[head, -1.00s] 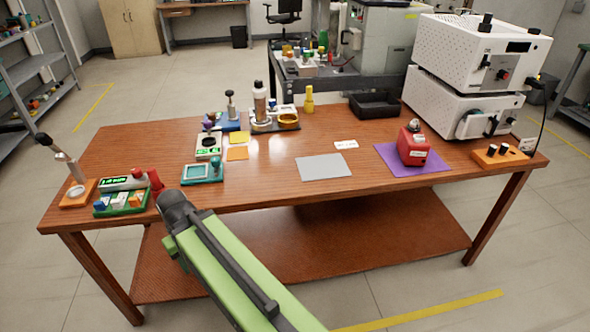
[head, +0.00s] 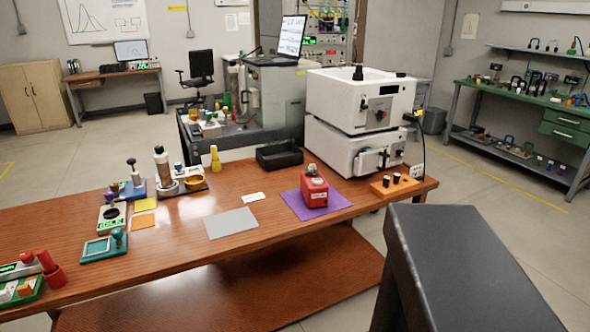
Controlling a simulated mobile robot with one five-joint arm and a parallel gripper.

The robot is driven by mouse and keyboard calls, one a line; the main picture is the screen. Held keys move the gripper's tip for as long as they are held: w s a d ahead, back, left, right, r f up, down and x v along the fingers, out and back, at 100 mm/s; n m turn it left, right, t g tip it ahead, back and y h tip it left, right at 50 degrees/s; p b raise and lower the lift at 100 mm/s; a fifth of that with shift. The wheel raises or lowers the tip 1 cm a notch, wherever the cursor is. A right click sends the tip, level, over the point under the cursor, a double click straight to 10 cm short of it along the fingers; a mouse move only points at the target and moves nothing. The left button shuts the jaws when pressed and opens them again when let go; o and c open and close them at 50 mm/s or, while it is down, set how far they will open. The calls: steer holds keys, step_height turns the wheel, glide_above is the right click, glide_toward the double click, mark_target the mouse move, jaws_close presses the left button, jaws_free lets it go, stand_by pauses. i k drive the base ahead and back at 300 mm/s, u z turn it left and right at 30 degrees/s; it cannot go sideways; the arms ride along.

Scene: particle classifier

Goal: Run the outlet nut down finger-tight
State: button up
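Two white boxy instruments are stacked at the right end of the wooden table. The upper unit (head: 361,98) has a dark display and a black knob on top. The lower unit (head: 352,147) has a grey fitting on its front right. The outlet nut is too small to make out. A red block-shaped device (head: 314,190) with a grey top stands on a purple mat (head: 330,207) left of the instruments. A dark grey part of my arm fills the lower right. My gripper's fingers are not in view.
An orange block with black knobs (head: 395,185) sits at the table's right corner. A black tray (head: 279,155) stands behind the mat. A grey sheet (head: 231,223) lies flat on the table (head: 175,250). Floor is open right of the table, before the green workbench (head: 535,100).

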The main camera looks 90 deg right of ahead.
mark_target(312, 168)
steer(key=u, duration=0.15)
steer(key=k, duration=1.85)
steer(key=z, duration=0.6)
steer(key=i, duration=1)
steer(key=u, duration=0.05)
